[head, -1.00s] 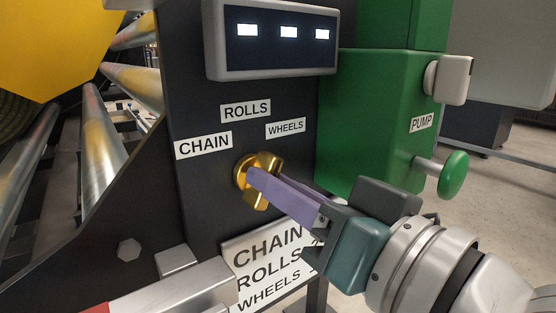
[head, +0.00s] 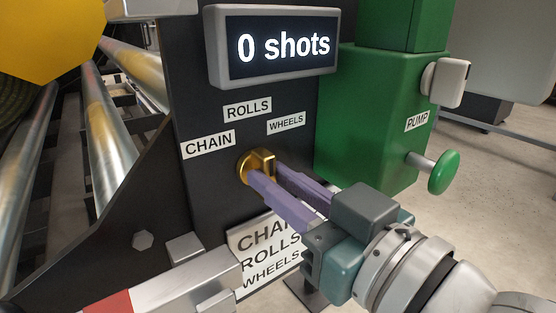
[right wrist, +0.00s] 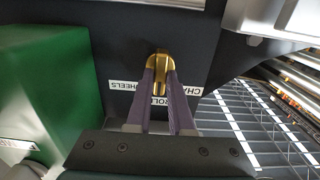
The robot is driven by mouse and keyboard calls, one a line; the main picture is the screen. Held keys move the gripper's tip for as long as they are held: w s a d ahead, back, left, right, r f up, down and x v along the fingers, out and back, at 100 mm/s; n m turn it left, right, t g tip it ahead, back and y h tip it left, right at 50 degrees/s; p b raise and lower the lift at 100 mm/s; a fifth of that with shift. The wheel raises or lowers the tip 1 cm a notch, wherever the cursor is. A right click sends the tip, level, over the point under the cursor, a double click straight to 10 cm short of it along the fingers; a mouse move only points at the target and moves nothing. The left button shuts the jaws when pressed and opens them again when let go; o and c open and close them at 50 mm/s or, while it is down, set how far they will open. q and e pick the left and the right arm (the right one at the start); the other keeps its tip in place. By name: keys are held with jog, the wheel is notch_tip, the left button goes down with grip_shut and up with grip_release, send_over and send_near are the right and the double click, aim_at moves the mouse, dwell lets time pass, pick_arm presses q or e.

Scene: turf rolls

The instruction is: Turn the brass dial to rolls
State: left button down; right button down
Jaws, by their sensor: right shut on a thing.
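The brass dial (head: 246,168) sits on the dark panel below the labels CHAIN (head: 208,144), ROLLS (head: 247,109) and WHEELS (head: 286,123). Its raised bar stands close to upright, roughly toward ROLLS. My right gripper (head: 264,180) is shut on that bar, one purple finger on each side. In the right wrist view the fingers flank the brass bar (right wrist: 158,68), and the partly covered ROLLS label lies between them. The display (head: 284,47) above reads "0 shots". My left gripper is not in view.
A green pump housing (head: 372,120) with a green knob (head: 444,172) stands right of the panel, close to my right arm. Metal rollers (head: 108,140) lie to the left. A larger sign (head: 268,250) listing CHAIN, ROLLS, WHEELS is below the dial, partly covered by my gripper.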

jog(key=c, duration=0.8)
grip_release()
jog(key=shift+s+d, duration=0.15)
jog(key=shift+s, duration=0.05)
jog(key=p+v, duration=0.3)
jog(key=v, duration=0.6)
jog(key=shift+s+d, duration=0.15)
jog(key=shift+r, duration=0.1)
